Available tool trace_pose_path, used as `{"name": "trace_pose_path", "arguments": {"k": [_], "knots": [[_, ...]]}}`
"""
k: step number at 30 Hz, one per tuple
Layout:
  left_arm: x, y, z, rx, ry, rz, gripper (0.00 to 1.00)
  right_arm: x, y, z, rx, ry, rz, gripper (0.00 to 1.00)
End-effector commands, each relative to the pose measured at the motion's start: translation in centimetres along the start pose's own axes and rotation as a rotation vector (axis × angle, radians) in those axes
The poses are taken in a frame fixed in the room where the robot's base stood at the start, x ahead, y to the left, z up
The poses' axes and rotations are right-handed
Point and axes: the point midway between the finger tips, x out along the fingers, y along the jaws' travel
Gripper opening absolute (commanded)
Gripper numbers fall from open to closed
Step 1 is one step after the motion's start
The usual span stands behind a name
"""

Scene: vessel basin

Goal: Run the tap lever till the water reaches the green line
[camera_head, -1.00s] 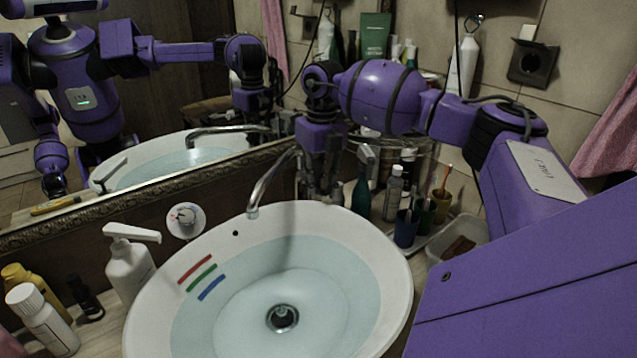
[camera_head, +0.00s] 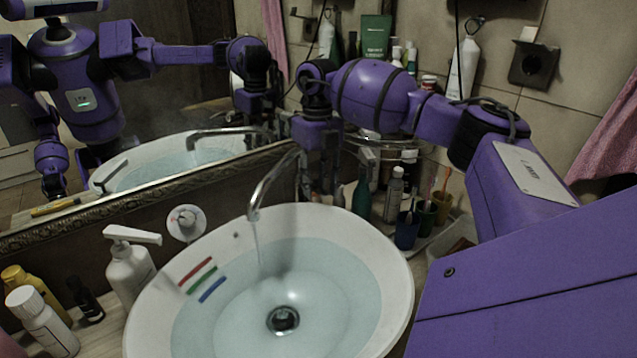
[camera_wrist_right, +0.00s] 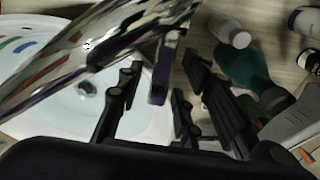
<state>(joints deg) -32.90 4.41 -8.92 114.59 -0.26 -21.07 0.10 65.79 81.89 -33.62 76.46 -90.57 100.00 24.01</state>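The basin (camera_head: 398,275) holds clear water, and a thin stream (camera_head: 257,243) falls from the tap spout (camera_head: 268,186). On its left inner wall are a red line (camera_head: 195,270), a green line (camera_head: 201,278) and a blue line (camera_head: 212,289). The red line is above the water; the water's edge lies close to the green line, exact level unclear. My right gripper (camera_head: 320,178) is behind the basin by the tap. In the right wrist view, its fingers (camera_wrist_right: 160,100) are apart, with the lever (camera_wrist_right: 163,72) seemingly between them. My left gripper is not directly in view.
A soap pump (camera_head: 128,268) and bottles (camera_head: 40,318) stand left of the basin. Bottles (camera_head: 393,195) and cups (camera_head: 407,230) stand close to the right of my gripper. The mirror (camera_head: 150,130) behind reflects my body. A round dial (camera_head: 186,222) sits on the back wall.

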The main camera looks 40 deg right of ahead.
Motion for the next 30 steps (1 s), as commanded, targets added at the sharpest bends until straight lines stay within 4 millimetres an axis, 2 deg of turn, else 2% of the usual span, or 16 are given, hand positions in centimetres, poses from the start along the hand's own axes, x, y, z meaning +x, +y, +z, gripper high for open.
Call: {"name": "trace_pose_path", "arguments": {"k": [8,11,14,24,30], "knots": [[0.3,0.1,-0.4,0.002,0.007,0.003,0.4,-0.1,-0.1,0.0,-0.001,-0.001,-0.001,0.36],[0.3,0.1,-0.4,0.002,0.006,0.003,0.4,-0.8,-0.1,0.1,-0.001,-0.003,-0.001,0.36],[0.2,0.1,-0.3,0.002,0.006,0.002,0.4,-2.3,-0.1,0.1,0.0,-0.005,-0.001,0.36],[0.2,0.0,-0.3,0.001,0.005,0.001,0.4,-9.3,0.1,0.1,-0.001,-0.004,0.001,0.36],[0.2,0.0,-0.3,0.001,0.005,0.001,0.4,-11.6,0.1,0.1,-0.001,-0.002,0.0,0.36]]}}
